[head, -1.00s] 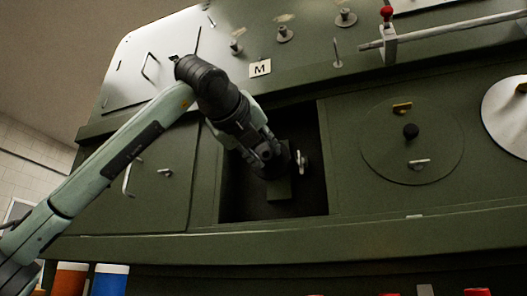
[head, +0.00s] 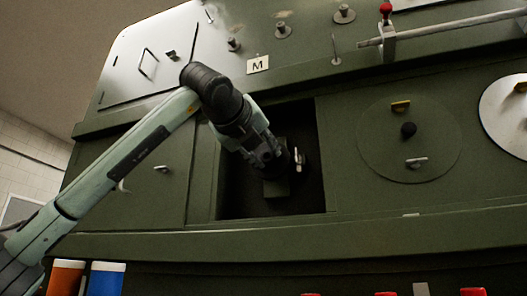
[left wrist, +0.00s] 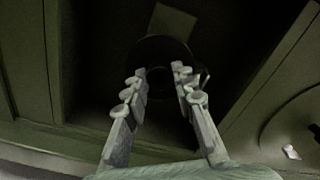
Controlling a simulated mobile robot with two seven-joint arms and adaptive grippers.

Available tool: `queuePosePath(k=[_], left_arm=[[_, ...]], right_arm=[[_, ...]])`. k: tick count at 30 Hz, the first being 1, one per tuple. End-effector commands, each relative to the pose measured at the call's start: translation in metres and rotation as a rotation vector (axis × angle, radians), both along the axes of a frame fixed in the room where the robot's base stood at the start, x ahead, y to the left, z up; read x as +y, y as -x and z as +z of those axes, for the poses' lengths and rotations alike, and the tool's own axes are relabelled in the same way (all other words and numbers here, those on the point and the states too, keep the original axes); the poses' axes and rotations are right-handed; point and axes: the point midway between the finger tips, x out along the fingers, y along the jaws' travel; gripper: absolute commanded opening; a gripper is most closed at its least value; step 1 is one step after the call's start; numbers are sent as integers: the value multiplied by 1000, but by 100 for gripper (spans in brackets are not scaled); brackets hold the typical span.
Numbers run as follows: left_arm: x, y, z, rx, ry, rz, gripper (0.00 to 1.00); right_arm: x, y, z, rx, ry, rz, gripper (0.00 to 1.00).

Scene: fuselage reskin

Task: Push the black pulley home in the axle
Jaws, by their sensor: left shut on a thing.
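The black pulley (left wrist: 162,52) shows in the left wrist view as a dark disc between my fingertips, in deep shadow. My left gripper (left wrist: 160,73) is shut on it. In the head view my left gripper (head: 270,158) reaches into the open bay, and the pulley (head: 287,160) is a dark shape at its fingertips. A bright metal piece (head: 299,160) shows just right of the pulley; I cannot tell whether it is the axle's end. A green block (head: 276,188) sits below the gripper. How far the pulley sits on the axle is hidden. My right gripper is not in view.
The dark square bay (head: 308,195) has a green panel frame around it. A round cover (head: 440,135) with a knob is at right. A label M (head: 258,64) is above. A rod with a red knob (head: 386,8) is at upper right.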

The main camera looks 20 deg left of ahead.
Motion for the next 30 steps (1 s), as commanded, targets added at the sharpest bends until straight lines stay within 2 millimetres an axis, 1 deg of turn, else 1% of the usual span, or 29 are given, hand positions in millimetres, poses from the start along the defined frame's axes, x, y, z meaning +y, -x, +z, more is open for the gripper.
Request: queuePosePath(k=[30], left_arm=[[0, -20, 0, 0, 0, 0, 0]], right_arm=[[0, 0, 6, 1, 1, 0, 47]])
